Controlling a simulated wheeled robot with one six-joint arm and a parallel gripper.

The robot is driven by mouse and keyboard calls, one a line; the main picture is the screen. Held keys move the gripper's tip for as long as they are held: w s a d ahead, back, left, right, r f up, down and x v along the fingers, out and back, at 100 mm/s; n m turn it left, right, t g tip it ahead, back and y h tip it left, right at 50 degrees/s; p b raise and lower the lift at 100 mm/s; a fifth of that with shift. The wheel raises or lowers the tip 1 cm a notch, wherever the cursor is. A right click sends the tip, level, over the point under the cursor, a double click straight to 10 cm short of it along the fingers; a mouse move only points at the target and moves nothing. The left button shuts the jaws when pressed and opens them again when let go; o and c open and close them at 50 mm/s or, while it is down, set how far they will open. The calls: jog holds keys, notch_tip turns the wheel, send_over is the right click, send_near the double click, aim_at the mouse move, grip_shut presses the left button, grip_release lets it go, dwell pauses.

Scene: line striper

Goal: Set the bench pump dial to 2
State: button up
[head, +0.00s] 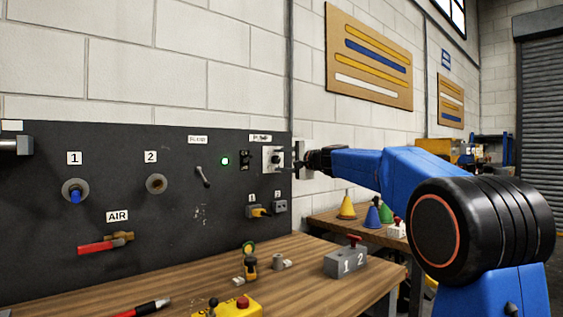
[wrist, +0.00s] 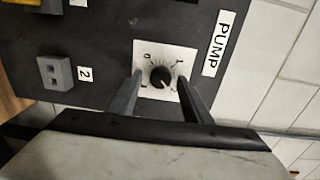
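The pump dial (wrist: 161,77) is a round black knob on a white plate (wrist: 144,47) below the PUMP label (wrist: 220,43). Marks 0, 1 and what looks like 2 surround it. A small light line on the knob seems to point to the lower right, towards the 2, but it is too small to be sure. My gripper (wrist: 159,72) is open, with one finger on each side of the knob and visible gaps between. In the head view my gripper (head: 296,161) is just right of the plate (head: 272,159) at the panel's right edge.
The dark panel (head: 120,180) also carries a black switch (head: 245,159), a green light (head: 225,161), a lever (head: 203,177) and sockets with a yellow plug (head: 257,211). The wooden bench (head: 205,277) below holds a grey block (head: 345,263) and small parts.

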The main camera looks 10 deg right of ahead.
jog(key=v, duration=1.7)
jog(key=shift+s, duration=0.25)
jog(key=shift+d, duration=0.1)
